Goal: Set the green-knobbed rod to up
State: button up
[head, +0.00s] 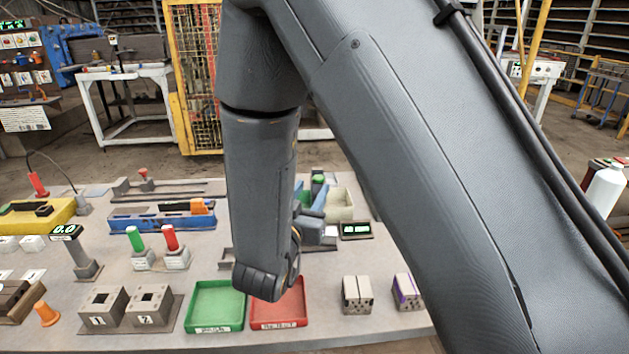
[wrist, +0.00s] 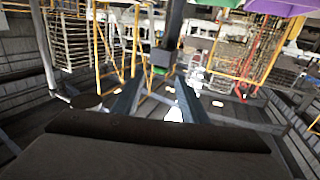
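A green knob (head: 135,238) stands on a small grey block with a pale label, left of my arm in the head view. It looks nearly upright, leaning slightly left. A similar red knob (head: 169,237) stands on its own block just to its right. My gripper (wrist: 158,98) shows in the wrist view with its two dark fingers apart and nothing visible held between them. In the head view my arm covers most of the gripper, so its distance from the green knob is unclear. I cannot recognise the green knob in the wrist view.
A green tray (head: 217,326) and a red tray (head: 279,327) lie at the table's front. Grey socket blocks (head: 146,307) stand left of them. A blue slider unit (head: 162,222) lies behind the knobs. Bare table (head: 205,265) shows around the knob blocks.

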aim_at(317, 180)
jog(key=shift+p+x, duration=0.6)
jog(key=shift+x, duration=1.95)
grip_shut()
